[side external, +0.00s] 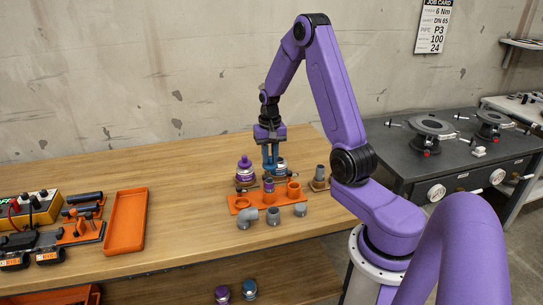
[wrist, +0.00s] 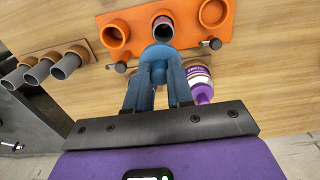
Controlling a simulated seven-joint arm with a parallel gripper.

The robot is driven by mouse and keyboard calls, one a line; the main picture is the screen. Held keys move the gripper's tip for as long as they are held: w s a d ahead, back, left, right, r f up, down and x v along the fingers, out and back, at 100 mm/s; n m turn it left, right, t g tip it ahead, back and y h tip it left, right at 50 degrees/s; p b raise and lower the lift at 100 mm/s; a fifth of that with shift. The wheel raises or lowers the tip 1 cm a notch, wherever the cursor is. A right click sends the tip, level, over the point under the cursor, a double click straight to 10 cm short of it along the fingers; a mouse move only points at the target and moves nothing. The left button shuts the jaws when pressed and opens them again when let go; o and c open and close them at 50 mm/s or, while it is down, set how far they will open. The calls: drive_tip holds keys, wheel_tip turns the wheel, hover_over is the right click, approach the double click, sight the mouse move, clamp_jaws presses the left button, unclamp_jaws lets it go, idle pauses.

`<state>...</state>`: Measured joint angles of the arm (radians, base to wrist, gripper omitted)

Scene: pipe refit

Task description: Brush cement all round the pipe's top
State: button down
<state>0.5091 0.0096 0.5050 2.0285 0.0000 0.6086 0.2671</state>
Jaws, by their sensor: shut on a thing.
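The grey pipe (side external: 268,186) stands upright in the middle hole of an orange block (side external: 240,203). Its end shows purple in the side view. In the wrist view the pipe's open mouth (wrist: 162,29) shows with a purplish rim. My gripper (side external: 270,165) points down just behind the pipe and is shut on a blue cap (wrist: 157,54). The cap lies against the pipe's rim in the wrist view; I cannot tell whether they touch. Any brush under the cap is hidden. A can with a white label (side external: 282,163) stands behind my gripper, partly covered.
A purple-capped can (side external: 245,170) stands left of my gripper, also close by in the wrist view (wrist: 203,92). Grey fittings (side external: 272,216) lie in front of the block. An orange tray (side external: 125,220) and a yellow meter (side external: 27,208) sit left. Bare wood lies between tray and block.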

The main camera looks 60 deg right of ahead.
drive_tip(key=shift+w+a, duration=0.1)
drive_tip(key=shift+w+a, duration=0.2)
drive_tip(key=shift+w, duration=0.1)
drive_tip(key=shift+w+a, duration=0.25)
drive_tip(key=shift+a, duration=0.25)
idle(0.8)
drive_tip(key=shift+a, duration=0.3)
drive_tip(key=shift+a, duration=0.2)
drive_tip(key=shift+a, duration=0.25)
idle(0.5)
drive_tip(key=shift+s+a, duration=0.3)
drive_tip(key=shift+a, duration=0.05)
drive_tip(key=shift+s+a, duration=0.1)
